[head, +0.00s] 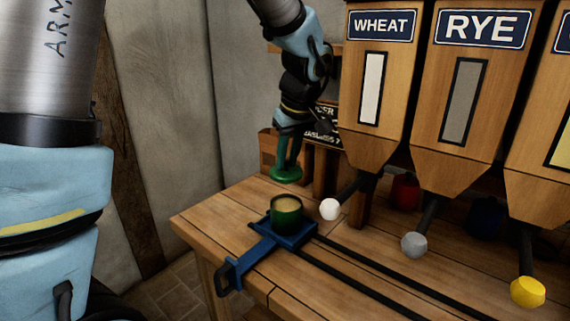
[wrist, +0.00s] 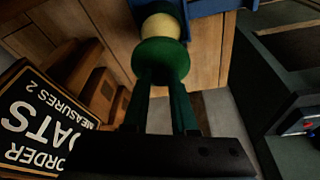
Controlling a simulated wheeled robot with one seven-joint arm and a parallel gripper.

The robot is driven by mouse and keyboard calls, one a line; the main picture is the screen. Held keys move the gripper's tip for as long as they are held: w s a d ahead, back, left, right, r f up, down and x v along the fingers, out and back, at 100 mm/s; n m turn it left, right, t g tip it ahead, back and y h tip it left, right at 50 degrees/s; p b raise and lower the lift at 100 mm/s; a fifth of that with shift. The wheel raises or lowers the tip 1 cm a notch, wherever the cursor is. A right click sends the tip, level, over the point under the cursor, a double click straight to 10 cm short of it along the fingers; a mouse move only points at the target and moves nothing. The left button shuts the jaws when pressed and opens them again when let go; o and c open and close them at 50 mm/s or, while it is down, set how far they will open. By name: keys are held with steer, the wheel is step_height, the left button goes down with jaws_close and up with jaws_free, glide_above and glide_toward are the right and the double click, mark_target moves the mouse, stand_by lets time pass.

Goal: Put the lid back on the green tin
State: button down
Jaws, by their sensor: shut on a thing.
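The green tin (head: 287,216) stands upright and uncovered on a blue sled (head: 292,239) on the wooden table, with pale, tan contents showing at its mouth. My gripper (head: 287,160) is shut on the green lid (head: 286,174) and holds it in the air above the tin, apart from it. In the wrist view the lid (wrist: 160,60) hangs between my fingers (wrist: 166,100). It partly covers the tin, whose pale contents (wrist: 160,27) show just beyond it. The fingers hide how the lid is gripped.
Wooden hoppers marked WHEAT (head: 382,85) and RYE (head: 470,85) stand to the right, with levers ending in a white knob (head: 329,209), a grey knob (head: 414,245) and a yellow knob (head: 527,291). Dark rails (head: 390,283) cross the table. An order board (head: 324,125) stands behind my gripper.

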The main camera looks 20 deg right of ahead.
mark_target(287, 183)
steer(key=shift+f+b, duration=1.5)
steer(key=shift+f, duration=0.95)
steer(key=shift+f+b, duration=0.75)
steer(key=shift+r+b, duration=0.1)
steer(key=shift+b, duration=0.25)
steer(key=shift+f+b, duration=0.25)
steer(key=shift+b, duration=0.2)
stand_by(0.5)
steer(key=shift+c, duration=0.8)
jaws_free()
steer(key=shift+r, duration=0.15)
